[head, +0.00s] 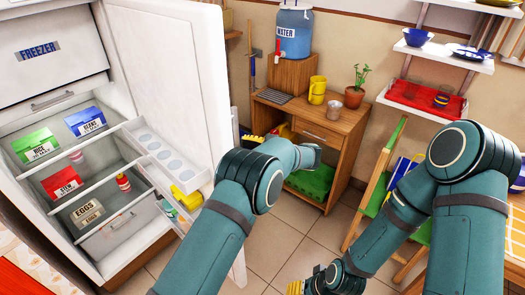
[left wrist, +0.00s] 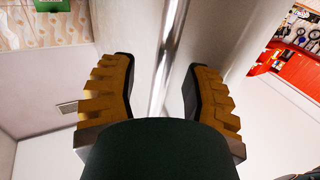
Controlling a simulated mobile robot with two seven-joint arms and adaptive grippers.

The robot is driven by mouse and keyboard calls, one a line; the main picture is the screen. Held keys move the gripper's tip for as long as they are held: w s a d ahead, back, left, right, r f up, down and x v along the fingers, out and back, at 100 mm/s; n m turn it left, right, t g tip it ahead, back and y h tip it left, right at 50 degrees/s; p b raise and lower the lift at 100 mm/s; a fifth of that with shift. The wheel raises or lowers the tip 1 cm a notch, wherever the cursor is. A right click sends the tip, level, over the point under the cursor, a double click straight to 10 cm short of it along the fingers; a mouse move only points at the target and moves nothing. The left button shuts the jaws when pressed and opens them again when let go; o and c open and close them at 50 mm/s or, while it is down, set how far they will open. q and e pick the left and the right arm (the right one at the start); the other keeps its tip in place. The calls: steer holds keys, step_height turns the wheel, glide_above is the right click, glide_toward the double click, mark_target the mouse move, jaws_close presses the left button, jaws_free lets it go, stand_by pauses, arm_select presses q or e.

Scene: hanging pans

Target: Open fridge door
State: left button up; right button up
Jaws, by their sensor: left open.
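The white fridge (head: 112,130) stands at left in the head view with its interior showing. Its door (head: 185,70) is swung wide open to the right, shelves facing me. My left gripper (head: 268,135) is beyond the door's edge, partly hidden by my own forearm. In the left wrist view my left gripper (left wrist: 160,95) is open, with a shiny metal bar (left wrist: 163,65), apparently the door handle, running between its yellow fingers in front of a pale panel. Contact with the bar cannot be told. My right gripper (head: 298,286) is low at the bottom edge, largely cut off.
A wooden desk (head: 318,128) with a yellow mug (head: 317,90) and plant (head: 358,85) stands behind my left arm. A wooden chair (head: 380,185) stands at right. Boxes such as the green one (head: 36,146) sit inside the fridge. Tiled floor (head: 270,245) shows between my arms.

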arm_select(q)
steer(key=s+d, duration=0.1)
steer(key=d, duration=0.9)
steer(key=shift+s+d, duration=0.3)
steer(key=shift+d, duration=0.05)
